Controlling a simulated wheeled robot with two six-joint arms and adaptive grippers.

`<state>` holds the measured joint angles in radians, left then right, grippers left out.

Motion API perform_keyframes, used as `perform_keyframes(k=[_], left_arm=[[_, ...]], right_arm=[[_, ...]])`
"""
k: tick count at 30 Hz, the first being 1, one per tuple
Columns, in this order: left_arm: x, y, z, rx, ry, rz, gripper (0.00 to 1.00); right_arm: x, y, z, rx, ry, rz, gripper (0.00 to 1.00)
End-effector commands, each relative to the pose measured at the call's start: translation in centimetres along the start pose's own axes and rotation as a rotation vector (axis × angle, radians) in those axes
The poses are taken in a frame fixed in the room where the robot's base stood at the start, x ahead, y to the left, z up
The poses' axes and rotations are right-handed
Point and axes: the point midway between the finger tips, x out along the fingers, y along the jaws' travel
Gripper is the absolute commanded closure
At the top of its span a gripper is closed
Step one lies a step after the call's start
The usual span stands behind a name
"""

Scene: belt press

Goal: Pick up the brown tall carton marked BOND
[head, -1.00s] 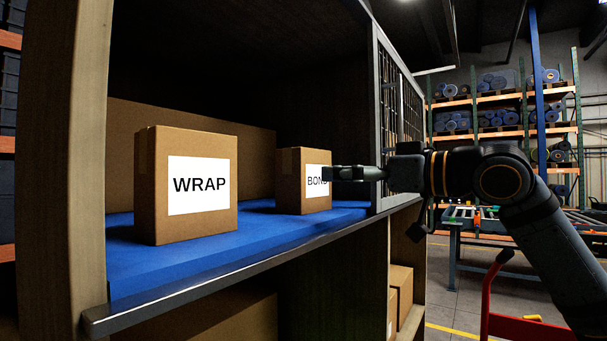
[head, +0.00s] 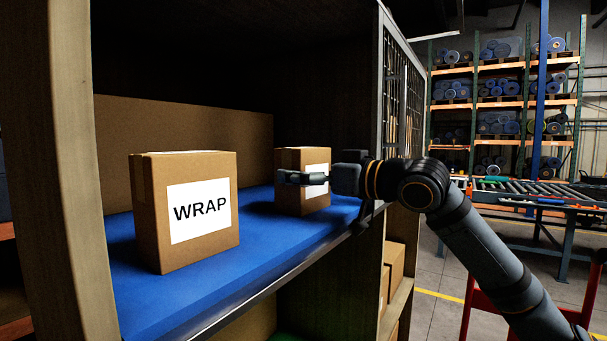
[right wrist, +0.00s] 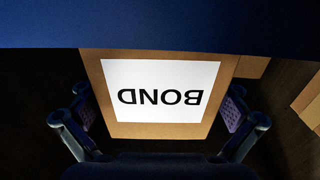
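The brown BOND carton (head: 290,200) stands upright on the blue shelf mat, towards the right end. My right gripper (head: 300,179) is level with its upper half and hides most of its label in the head view. In the right wrist view the carton's white BOND label (right wrist: 160,90) appears upside down and faces the camera. The open fingers of the right gripper (right wrist: 160,106) lie one at each side of the carton, with small gaps. I cannot tell how deep they reach along its sides. My left gripper is not in view.
A larger brown carton marked WRAP (head: 188,210) stands to the left on the same blue mat (head: 215,275). A wooden post (head: 55,170) borders the shelf at left, a mesh side panel (head: 402,100) at right. More cartons (head: 393,265) sit below. A roller conveyor (head: 540,192) stands behind.

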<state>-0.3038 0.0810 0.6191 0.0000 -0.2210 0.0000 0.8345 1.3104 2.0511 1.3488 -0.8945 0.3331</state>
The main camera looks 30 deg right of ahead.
Motion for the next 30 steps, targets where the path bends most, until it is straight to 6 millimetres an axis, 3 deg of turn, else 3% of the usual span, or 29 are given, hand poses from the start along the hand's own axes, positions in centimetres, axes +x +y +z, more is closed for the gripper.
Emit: perform_keyframes(k=[2, 11, 20, 26, 30], left_arm=[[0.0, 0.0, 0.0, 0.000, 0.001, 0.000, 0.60], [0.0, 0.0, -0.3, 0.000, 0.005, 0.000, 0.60], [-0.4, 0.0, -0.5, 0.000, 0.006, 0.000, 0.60], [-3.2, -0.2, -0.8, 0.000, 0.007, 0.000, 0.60], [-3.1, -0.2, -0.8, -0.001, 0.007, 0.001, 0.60]], right_arm=[[0.0, 0.0, 0.0, 0.000, 0.000, 0.000, 0.11], [0.0, 0.0, 0.0, 0.000, 0.000, 0.000, 0.52], [-0.1, 0.0, -0.6, 0.000, 0.002, -0.001, 0.53], [-0.1, -0.1, -4.2, 0.002, 0.007, -0.004, 0.53], [-2.8, -0.9, -7.0, -0.004, 0.009, 0.001, 0.53]])
